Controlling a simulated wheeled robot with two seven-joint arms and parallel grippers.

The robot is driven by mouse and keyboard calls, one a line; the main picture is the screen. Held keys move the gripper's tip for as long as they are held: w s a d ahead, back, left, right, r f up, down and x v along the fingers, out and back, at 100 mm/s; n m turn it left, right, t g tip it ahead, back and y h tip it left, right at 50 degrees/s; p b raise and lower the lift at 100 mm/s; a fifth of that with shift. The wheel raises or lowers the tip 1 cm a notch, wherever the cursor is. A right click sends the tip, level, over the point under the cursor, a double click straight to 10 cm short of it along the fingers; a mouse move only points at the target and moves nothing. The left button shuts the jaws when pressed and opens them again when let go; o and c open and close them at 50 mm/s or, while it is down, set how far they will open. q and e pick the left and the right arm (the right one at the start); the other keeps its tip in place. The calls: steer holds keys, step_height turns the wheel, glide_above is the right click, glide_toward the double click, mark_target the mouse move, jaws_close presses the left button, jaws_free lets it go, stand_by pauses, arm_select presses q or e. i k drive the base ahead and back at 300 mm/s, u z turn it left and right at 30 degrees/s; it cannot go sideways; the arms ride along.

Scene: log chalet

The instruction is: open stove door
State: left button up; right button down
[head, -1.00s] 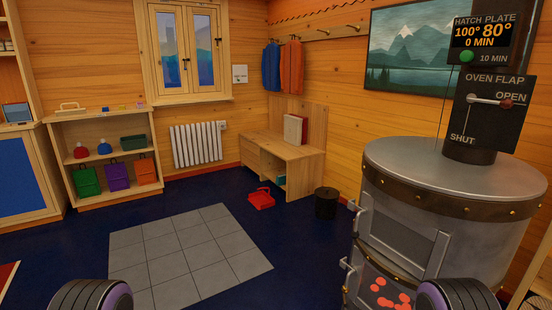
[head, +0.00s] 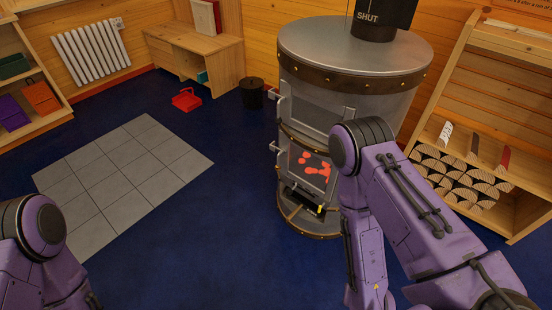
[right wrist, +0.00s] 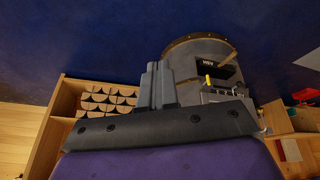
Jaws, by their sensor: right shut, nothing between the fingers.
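The round metal stove (head: 355,60) stands right of centre in the head view. Its upper door (head: 312,112) and its lower door with the glowing orange window (head: 313,163) both look closed; my right arm covers part of the stove's right front. My right gripper (right wrist: 158,85) shows in the right wrist view, shut and empty. The lower part of the stove (right wrist: 205,60), with a dark opening and a yellow piece, is beyond and right of the fingers, apart from them. In the head view my right gripper is hidden. My left gripper is out of view; only its arm shows.
A wooden rack with stacked logs (head: 465,178) stands right of the stove, close to my right arm. A black bin (head: 252,93) and a red tray (head: 186,99) are on the floor left of the stove. The blue floor in front is clear around grey tiles (head: 125,180).

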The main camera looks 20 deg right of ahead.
mark_target(319, 174)
steer(key=z, duration=0.3)
steer(key=i, duration=0.85)
steer(key=u, duration=0.6)
